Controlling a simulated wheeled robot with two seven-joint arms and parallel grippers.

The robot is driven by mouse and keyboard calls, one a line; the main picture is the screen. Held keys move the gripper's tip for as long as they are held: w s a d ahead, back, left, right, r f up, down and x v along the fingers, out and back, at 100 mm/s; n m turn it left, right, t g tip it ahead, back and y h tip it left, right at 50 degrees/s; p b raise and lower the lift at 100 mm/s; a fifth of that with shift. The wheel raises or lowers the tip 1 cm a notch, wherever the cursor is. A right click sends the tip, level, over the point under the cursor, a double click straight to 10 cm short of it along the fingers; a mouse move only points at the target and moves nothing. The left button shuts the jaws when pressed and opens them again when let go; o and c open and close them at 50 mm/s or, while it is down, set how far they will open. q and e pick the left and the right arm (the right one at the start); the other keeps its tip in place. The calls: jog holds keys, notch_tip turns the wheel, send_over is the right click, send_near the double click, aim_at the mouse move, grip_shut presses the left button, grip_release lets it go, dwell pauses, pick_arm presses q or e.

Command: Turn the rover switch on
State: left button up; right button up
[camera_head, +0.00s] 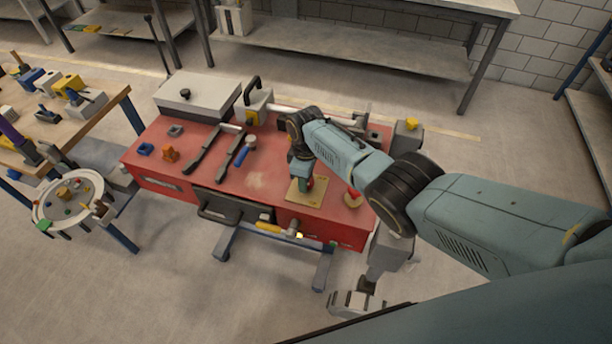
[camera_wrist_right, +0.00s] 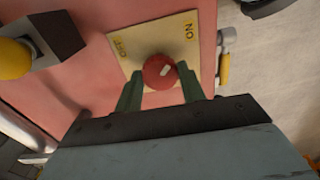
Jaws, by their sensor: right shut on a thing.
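The rover switch is a red round knob (camera_wrist_right: 159,71) with a small white mark, on a pale yellow plate (camera_wrist_right: 140,30) lettered OFF and ON. The plate (camera_head: 293,195) also shows in the head view, on the red table top. My right gripper (camera_wrist_right: 160,88) has its green fingers on either side of the knob and is shut on it. In the head view the right gripper (camera_head: 305,183) points down over the plate and mostly hides the knob. The white mark sits right of the knob's centre; its exact setting is hard to tell. My left gripper is not in view.
The red table (camera_head: 255,183) carries a grey box (camera_head: 195,92), dark long-handled tools (camera_head: 213,150), a blue-handled tool (camera_head: 243,152) and a small red-topped part (camera_head: 353,194) right of the plate. A yellow-handled part (camera_head: 268,227) is at the front edge. A wooden bench stands left.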

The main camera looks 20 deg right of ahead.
dwell(0.4)
jog(key=o, duration=1)
jog(key=shift+c, duration=0.2)
jog(key=shift+r, duration=0.15)
jog(key=shift+r+p, duration=0.3)
jog(key=shift+r, duration=0.1)
notch_tip(320, 180, up, 12)
jog(key=p, duration=0.2)
jog(key=shift+r, duration=0.2)
jog(key=shift+f, duration=0.1)
